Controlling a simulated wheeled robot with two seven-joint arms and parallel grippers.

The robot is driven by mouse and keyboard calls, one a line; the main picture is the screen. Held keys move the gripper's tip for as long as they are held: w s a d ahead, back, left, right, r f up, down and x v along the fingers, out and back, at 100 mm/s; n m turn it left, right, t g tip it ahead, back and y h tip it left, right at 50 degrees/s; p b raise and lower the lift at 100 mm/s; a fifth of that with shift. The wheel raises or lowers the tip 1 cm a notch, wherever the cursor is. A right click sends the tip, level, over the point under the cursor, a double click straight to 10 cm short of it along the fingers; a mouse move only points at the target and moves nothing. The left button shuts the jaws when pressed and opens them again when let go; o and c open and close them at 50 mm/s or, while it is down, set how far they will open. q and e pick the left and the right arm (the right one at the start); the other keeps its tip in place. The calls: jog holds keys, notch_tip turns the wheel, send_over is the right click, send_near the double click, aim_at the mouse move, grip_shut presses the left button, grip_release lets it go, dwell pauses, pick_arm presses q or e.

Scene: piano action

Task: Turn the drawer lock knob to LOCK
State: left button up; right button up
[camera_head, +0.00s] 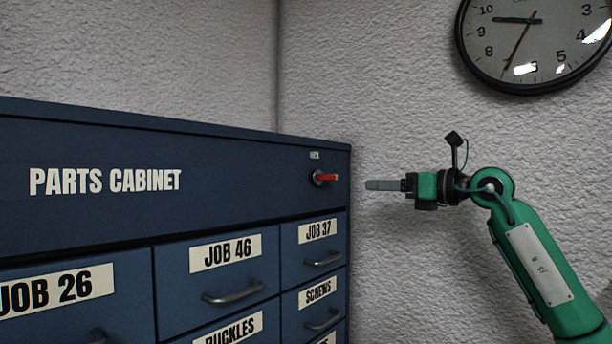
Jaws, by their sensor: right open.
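The drawer lock knob (325,178) is red with a dark round base, on the upper right of the blue parts cabinet (230,200). Its red handle points level to the right. A small white label (314,155) sits just above it, too small to read. My right gripper (368,185) is to the right of the knob, at about the same height in the picture, with a gap between them. It points left toward the cabinet, is seen from the side, and is open and empty. My left gripper is not in view.
Below the knob are drawers labelled JOB 37, JOB 46, JOB 26 and others, with protruding metal handles such as the JOB 46 handle (233,292). A round wall clock (535,40) hangs at the upper right. The space between gripper and knob looks clear.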

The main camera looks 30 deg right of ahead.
aim_at(331, 177)
jog(key=shift+h, duration=0.3)
jog(key=p+x, duration=0.2)
jog(key=x, duration=0.2)
jog(key=r+p+x, duration=0.1)
jog(key=p+x, duration=0.2)
jog(key=x, duration=0.1)
jog(key=r+p+x, duration=0.1)
jog(key=p+x, duration=0.1)
jog(key=x, duration=0.2)
jog(key=shift+w+a+r, duration=0.1)
jog(key=shift+w+a, duration=0.1)
jog(key=shift+a, duration=0.15)
jog(key=shift+w+f, duration=0.2)
jog(key=shift+w, duration=0.05)
jog(key=c, duration=1)
